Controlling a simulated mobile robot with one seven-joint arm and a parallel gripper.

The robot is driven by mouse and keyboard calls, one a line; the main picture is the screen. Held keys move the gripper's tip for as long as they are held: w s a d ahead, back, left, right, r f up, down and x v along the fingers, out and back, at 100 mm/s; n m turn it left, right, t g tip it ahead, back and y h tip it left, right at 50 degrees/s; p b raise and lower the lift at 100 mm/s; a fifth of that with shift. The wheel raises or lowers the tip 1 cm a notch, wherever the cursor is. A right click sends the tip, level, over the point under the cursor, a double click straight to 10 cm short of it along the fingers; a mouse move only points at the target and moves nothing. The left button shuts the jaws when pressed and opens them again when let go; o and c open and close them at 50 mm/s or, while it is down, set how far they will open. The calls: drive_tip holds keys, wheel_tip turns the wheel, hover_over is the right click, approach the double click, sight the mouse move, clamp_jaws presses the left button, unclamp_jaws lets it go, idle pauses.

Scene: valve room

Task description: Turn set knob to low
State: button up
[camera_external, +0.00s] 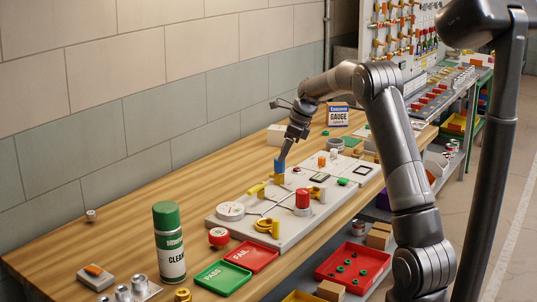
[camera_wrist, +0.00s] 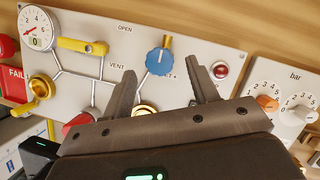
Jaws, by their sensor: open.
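A blue knob (camera_wrist: 158,62) sits on the pale valve board (camera_wrist: 105,15). In the wrist view a yellow strip stands out from its upper edge, toward the board's far edge. A partly hidden label ending in a plus sign is at its lower right. The blue knob (camera_external: 279,167) also shows at the board's back edge in the external view. My gripper (camera_external: 283,156) points down at it from above. In the wrist view my gripper (camera_wrist: 163,63) is open, with one finger on each side of the knob. I cannot tell whether they touch it.
A round gauge (camera_wrist: 38,28), a yellow lever (camera_wrist: 82,46) and a red lamp (camera_wrist: 220,70) are on the board. An orange dial knob (camera_wrist: 267,103) is on a separate panel at right. A green-capped spray can (camera_external: 168,245) stands at the bench's front left.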

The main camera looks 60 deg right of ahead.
sight(279, 165)
drive_tip(key=shift+x, duration=2.2)
drive_tip(key=c, duration=1)
drive_tip(key=shift+o, duration=0.2)
